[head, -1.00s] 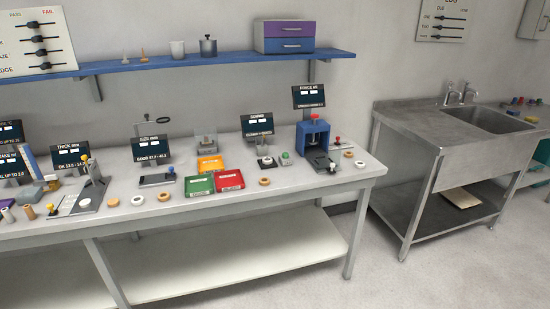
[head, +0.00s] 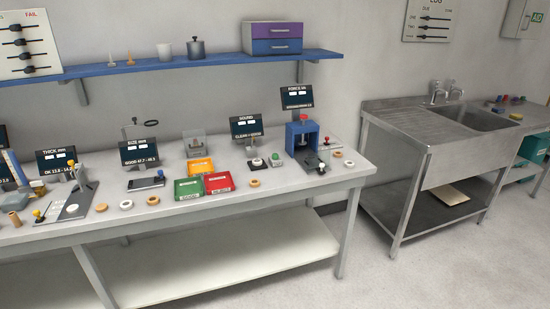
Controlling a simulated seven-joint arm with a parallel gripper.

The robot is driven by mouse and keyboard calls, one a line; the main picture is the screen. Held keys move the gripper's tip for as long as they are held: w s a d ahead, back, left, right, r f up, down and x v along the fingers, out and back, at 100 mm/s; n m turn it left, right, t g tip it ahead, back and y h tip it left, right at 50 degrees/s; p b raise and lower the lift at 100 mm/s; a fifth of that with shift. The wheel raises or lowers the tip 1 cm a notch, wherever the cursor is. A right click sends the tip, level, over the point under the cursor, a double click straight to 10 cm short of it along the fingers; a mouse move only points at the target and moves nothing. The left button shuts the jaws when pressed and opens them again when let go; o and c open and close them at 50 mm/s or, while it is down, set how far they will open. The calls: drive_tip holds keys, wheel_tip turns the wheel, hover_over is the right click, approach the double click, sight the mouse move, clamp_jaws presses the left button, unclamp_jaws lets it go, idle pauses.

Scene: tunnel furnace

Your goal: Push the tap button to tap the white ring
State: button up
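The SOUND station on the bench has a dark display (head: 246,126) on a stand. In front of it a white ring (head: 256,161) sits on a small dark base. Just right of the ring is a small block with a green button (head: 275,157), which looks like the tap button. The ring and the button block stand close together, and whether they touch is too small to tell. My gripper is not in view.
Green (head: 188,189) and red (head: 219,183) trays and an orange tray (head: 200,166) lie left of the station. A blue press (head: 302,136) stands close on its right. Several loose rings lie along the front, one tan ring (head: 254,183) before the station. A shelf (head: 180,62) hangs above.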

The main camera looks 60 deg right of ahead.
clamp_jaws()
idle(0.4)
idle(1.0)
